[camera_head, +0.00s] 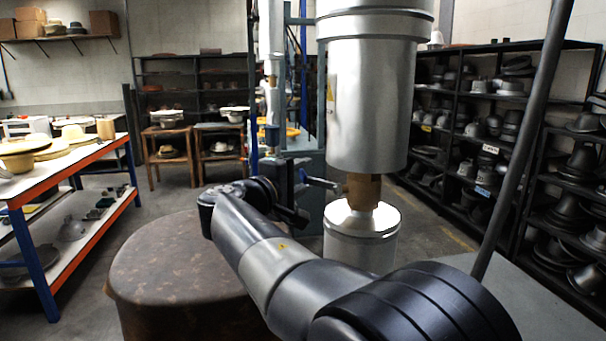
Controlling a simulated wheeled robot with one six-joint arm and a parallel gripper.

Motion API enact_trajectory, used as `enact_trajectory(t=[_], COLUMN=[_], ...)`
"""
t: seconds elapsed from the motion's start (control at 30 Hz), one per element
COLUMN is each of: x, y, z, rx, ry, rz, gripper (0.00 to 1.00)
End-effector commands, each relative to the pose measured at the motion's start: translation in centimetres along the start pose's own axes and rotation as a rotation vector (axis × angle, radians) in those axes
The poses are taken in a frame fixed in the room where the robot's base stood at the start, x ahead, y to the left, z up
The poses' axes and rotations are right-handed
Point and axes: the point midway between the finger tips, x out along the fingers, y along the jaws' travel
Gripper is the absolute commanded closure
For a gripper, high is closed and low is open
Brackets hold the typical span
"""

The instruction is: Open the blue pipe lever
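A thin silver pipe (271,105) with brass fittings runs down behind my arm. A small blue part (271,129) on it may be the blue pipe lever, but it is too small to be sure. My arm reaches in from the lower right, bends at the left and turns back toward the middle. My gripper (303,203) appears as dark shapes near the end of the arm, in front of the press column. Its fingers blend with dark parts behind, so I cannot tell whether it is open or touches anything.
A large silver cylinder (370,100) stands over a lower cylinder (362,219) with a brass joint between. A brown round-edged block (165,265) is in front. An orange-edged table (45,188) is at the left; dark shelves (540,150) hold hat moulds at the right.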

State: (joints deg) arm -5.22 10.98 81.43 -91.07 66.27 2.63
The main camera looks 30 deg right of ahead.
Motion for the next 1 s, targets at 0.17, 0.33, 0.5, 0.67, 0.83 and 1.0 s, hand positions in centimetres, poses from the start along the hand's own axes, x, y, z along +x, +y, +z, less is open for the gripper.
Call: enact_trajectory(t=[0.17, 0.33, 0.5, 0.67, 0.83, 1.0], x=[0.63, 0.63, 0.61, 0.61, 0.6, 0.6], y=[0.02, 0.0, -0.01, -0.01, -0.02, -0.03], z=[0.03, 0.02, 0.03, 0.03, 0.03, 0.03], rx=[0.0, 0.0, 0.0, 0.0, 0.0, 0.0], ry=[0.0, 0.0, 0.0, 0.0, 0.0, 0.0], rz=[0.0, 0.0, 0.0, 0.0, 0.0, 0.0], gripper=[0.62, 0.62, 0.73, 0.86, 1.0, 1.0])
